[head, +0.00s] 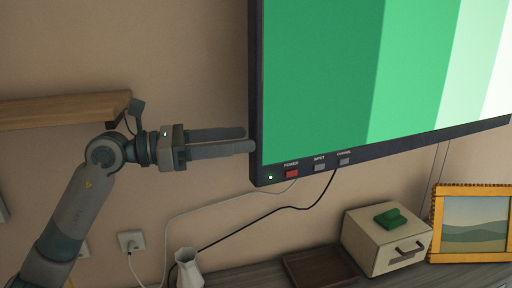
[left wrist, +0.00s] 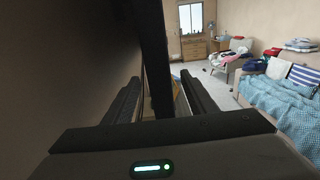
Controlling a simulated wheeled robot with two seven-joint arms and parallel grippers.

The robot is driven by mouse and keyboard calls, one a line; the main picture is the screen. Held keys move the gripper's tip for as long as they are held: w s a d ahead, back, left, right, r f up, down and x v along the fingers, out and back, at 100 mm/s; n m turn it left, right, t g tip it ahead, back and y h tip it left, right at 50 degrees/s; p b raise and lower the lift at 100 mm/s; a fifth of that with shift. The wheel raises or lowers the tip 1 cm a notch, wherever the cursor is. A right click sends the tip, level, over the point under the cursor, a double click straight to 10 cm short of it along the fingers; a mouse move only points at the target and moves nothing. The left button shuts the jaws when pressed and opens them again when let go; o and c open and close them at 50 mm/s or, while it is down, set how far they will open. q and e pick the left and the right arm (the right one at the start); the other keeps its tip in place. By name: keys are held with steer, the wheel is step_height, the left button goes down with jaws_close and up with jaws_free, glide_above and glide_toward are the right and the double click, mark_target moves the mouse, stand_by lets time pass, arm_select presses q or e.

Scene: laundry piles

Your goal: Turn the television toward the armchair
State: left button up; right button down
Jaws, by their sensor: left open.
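The television (head: 375,70) fills the upper right of the head view, a dark-framed screen with green and pale stripes. A red power button and two grey buttons sit on its lower frame. My left gripper (head: 250,140) is open at the television's left edge. The nearer finger's tip overlaps the frame, and the other finger ends at the edge. In the left wrist view, a dark upright bar, seemingly the television's edge (left wrist: 150,55), stands between the open fingers; contact cannot be told. A pale armchair (left wrist: 232,61) with clothes on it stands far off. My right gripper is not in view.
Below the television, a cabinet top holds a white vase (head: 189,270), a brown tray (head: 318,268), a cream box (head: 385,242) and a yellow picture frame (head: 432,225). Cables hang to a wall socket (head: 131,241). A wooden shelf (head: 60,109) is behind my left arm.

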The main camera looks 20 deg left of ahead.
arm_select(q)
steer(key=b+v, duration=0.1)
steer(key=v, duration=0.2)
steer(key=shift+s+a, duration=0.15)
steer(key=shift+a, duration=0.05)
steer(key=shift+s, duration=0.1)
stand_by(0.5)
